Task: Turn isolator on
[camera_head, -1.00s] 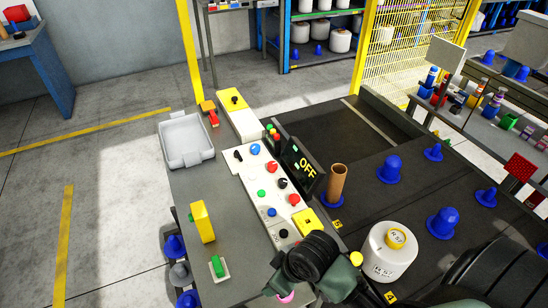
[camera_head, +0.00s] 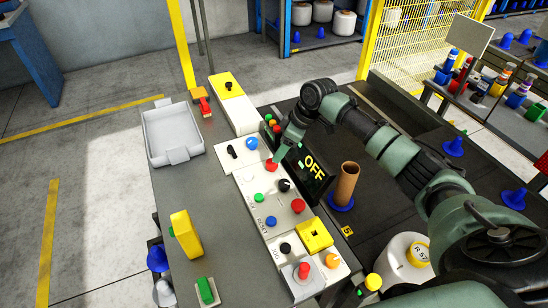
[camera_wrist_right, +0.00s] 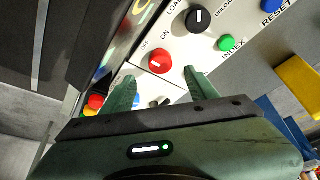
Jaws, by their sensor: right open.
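The operator panel (camera_head: 262,195) carries buttons and black rotary knobs. A black rotary switch (camera_head: 228,86) sits on a yellow-topped box at the panel's far end. Another black knob (camera_head: 233,153) is on the white panel, left of a blue button; I cannot tell which switch is the isolator. The display (camera_head: 312,168) reads OFF. My right gripper (camera_head: 281,154) is low over the panel by a red button (camera_head: 271,166). In the wrist view its open, empty fingers (camera_wrist_right: 159,75) straddle the red button (camera_wrist_right: 159,62); contact cannot be told. My left gripper is out of view.
A grey tray (camera_head: 172,137) and a yellow block (camera_head: 186,235) are left of the panel. A brown tube (camera_head: 346,184) stands on a blue base at right. A white bobbin (camera_head: 402,262) is nearer. My right arm crosses the dark surface at right.

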